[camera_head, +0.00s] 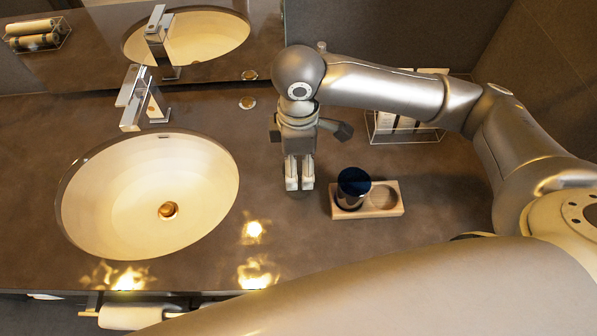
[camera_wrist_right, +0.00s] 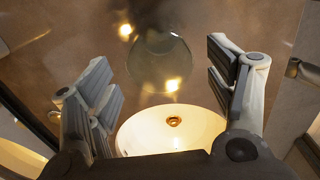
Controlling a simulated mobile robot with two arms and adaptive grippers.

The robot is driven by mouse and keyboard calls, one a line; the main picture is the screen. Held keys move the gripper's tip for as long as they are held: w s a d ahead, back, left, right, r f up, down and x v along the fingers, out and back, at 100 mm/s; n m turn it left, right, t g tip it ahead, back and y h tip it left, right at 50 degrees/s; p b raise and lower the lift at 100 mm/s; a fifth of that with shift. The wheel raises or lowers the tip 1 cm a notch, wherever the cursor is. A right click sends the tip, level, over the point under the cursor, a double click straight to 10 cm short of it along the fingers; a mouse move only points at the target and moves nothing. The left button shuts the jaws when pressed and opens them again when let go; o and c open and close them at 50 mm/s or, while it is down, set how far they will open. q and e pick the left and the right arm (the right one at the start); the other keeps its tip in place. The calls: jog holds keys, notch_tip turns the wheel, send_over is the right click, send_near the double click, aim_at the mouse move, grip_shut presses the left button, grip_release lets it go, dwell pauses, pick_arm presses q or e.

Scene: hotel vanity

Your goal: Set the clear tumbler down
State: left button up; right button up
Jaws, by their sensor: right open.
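My right gripper (camera_head: 299,178) hangs over the counter between the sink and a small wooden holder (camera_head: 396,209). In the right wrist view its two fingers stand wide apart with nothing clasped. A faint see-through round shape (camera_wrist_right: 160,62), probably the clear tumbler, shows between and beyond the fingers; contact cannot be told. I cannot make out a clear tumbler in the head view. A dark blue cup (camera_head: 353,184) stands upright on the left part of the holder, and the round recess at right is empty. My left gripper is not in view.
The round sink (camera_head: 110,200) lies to the left, with a chrome faucet (camera_head: 137,100) behind it. A wire rack (camera_head: 405,128) holding pale items stands behind the holder. The mirror runs along the back. Counter in front of the gripper is clear.

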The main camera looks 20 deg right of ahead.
notch_tip(320, 180, up, 5)
jog(key=shift+r, duration=0.1)
dwell(0.7)
